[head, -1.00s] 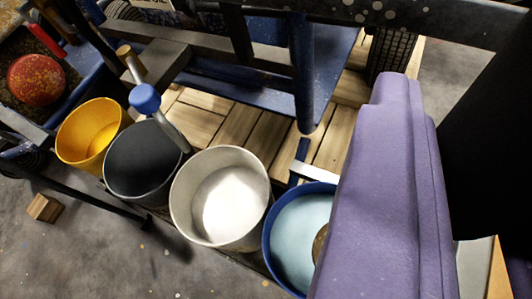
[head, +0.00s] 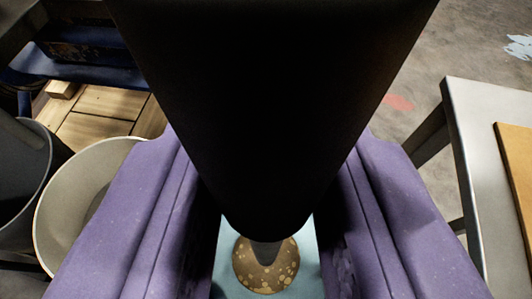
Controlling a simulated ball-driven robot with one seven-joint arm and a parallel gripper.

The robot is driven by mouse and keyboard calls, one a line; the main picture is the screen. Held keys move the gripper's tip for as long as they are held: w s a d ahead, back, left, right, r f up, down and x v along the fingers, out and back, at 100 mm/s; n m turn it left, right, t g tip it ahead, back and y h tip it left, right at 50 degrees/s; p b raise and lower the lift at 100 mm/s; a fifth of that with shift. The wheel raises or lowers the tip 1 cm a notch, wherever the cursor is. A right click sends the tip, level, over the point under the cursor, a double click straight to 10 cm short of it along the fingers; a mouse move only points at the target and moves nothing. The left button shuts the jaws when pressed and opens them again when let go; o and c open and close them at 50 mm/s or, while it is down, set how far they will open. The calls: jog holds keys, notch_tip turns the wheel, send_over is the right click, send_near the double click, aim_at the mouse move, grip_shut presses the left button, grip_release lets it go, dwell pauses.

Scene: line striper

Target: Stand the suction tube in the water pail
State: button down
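My gripper (head: 272,190) has two thick purple fingers, one on each side of a large black tube. They look shut on this suction tube (head: 270,90), which fills the middle of the view from the top edge and looks roughly upright. Below it, a narrow grey neck leads to a round, speckled brass-brown foot (head: 266,276). The foot shows against the pale blue inside of the water pail (head: 308,262). My fingers hide the pail's rim. I cannot tell whether the foot touches the bottom.
A pale grey-white pail (head: 62,205) stands close by my left finger, with a dark grey pail (head: 22,185) farther left. Wooden decking (head: 100,125) lies behind them. A grey metal table (head: 465,150) stands at the right; speckled concrete floor is open between.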

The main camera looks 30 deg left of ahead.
aim_at(267, 264)
notch_tip(267, 264, down, 11)
jog(key=b, duration=0.8)
jog(key=shift+b, duration=0.35)
jog(key=shift+f+p, duration=0.3)
jog(key=shift+f, duration=2.05)
jog(key=c, duration=0.7)
grip_release()
jog(key=p+v, duration=0.3)
jog(key=v, duration=0.4)
jog(key=shift+s+d+r+p, duration=0.1)
jog(key=shift+s+d+p, duration=0.1)
jog(key=shift+s+p, duration=0.15)
